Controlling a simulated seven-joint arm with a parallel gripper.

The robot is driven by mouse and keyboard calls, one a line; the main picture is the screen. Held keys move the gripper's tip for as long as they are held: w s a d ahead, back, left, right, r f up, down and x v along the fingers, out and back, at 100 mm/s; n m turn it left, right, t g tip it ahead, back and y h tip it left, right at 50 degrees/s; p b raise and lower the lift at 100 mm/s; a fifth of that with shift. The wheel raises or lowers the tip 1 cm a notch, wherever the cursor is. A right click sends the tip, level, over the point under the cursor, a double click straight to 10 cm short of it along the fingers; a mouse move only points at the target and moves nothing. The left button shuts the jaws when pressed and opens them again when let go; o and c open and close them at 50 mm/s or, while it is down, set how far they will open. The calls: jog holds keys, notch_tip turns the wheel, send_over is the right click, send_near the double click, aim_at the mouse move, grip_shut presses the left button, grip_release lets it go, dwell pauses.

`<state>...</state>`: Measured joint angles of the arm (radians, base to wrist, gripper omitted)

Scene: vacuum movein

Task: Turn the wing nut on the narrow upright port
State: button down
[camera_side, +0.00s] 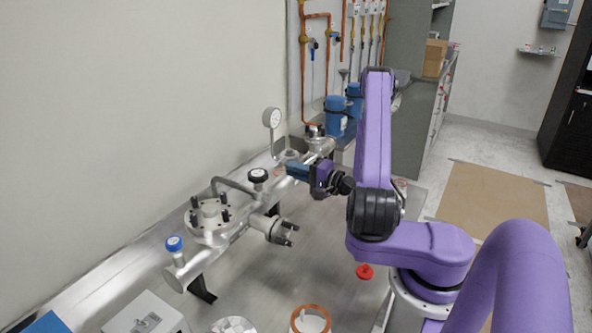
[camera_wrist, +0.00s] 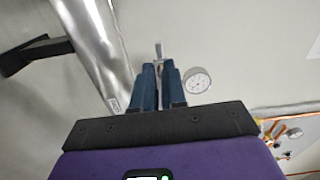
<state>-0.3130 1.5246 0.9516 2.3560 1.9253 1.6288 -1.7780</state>
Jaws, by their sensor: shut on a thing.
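My gripper (camera_side: 289,168) reaches in from the right to the steel pipe assembly (camera_side: 225,235), its blue fingers level with the upper pipe. In the wrist view, the two blue fingers of my gripper (camera_wrist: 159,67) are close together around a small grey metal piece, the wing nut (camera_wrist: 159,49), whose end shows beyond the fingertips. The fingers hide most of it, and its wings cannot be made out. The narrow upright port is largely hidden by the gripper in both views.
A round dial gauge (camera_side: 271,118) stands on a thin stem just behind the gripper; it also shows in the wrist view (camera_wrist: 197,80). A red knob (camera_side: 365,271) is in front.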

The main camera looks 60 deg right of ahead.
jog(key=shift+d+f+n, duration=0.1)
jog(key=shift+f+n, duration=0.05)
jog(key=shift+n, duration=2.5)
jog(key=shift+d+f+n, duration=0.1)
jog(key=shift+d+n, duration=0.05)
jog(key=shift+n, duration=2.45)
jog(key=shift+d+f+n, duration=0.1)
jog(key=shift+f+n, duration=0.05)
jog(key=shift+n, duration=2.5)
jog(key=c, duration=1.5)
grip_release()
jog(key=shift+s, duration=0.1)
jog(key=s, duration=0.7)
jog(key=shift+s, duration=0.15)
